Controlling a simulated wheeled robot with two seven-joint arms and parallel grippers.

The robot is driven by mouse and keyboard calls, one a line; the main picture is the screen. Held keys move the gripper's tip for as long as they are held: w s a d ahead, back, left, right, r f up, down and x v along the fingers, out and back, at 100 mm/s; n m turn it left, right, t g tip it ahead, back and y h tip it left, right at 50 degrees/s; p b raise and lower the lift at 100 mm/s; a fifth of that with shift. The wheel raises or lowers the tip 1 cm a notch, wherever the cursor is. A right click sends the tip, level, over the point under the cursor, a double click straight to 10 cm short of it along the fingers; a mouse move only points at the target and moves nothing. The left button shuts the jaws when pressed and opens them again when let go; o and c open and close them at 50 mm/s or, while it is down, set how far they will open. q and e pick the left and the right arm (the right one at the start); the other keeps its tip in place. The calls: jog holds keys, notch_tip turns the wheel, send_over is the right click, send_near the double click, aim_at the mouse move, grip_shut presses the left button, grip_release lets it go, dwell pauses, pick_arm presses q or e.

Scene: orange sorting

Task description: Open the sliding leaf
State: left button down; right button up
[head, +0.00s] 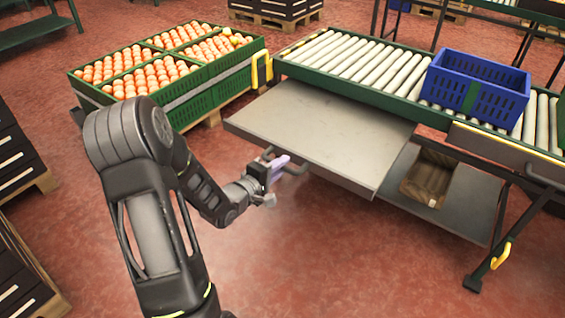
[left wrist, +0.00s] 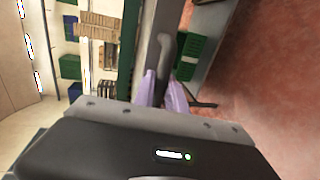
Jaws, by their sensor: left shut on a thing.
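The sliding leaf (head: 325,125) is a flat grey plate that sticks out from under the roller conveyor, level, toward the front left. A thin grey bar handle (head: 262,157) sits at its front edge. My left gripper (head: 280,168) is at that edge, its lilac fingers shut on the handle. In the left wrist view, the two lilac fingertips (left wrist: 163,93) stand on either side of the grey handle bar (left wrist: 164,52). The grip itself is partly hidden in the head view. My right gripper is not in view.
A blue crate (head: 505,97) stands on the roller conveyor (head: 350,55). Green crates of oranges (head: 185,112) stand on a pallet behind my left arm. A wooden box (head: 428,178) sits on the lower shelf (head: 470,205). The red floor in front of the leaf is clear.

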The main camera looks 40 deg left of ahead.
pick_arm(q)
jog(key=c, duration=1.4)
grip_release()
jog(key=shift+o, duration=0.2)
jog(key=p+v, duration=0.2)
jog(key=v, duration=0.5)
jog(key=shift+s, duration=0.4)
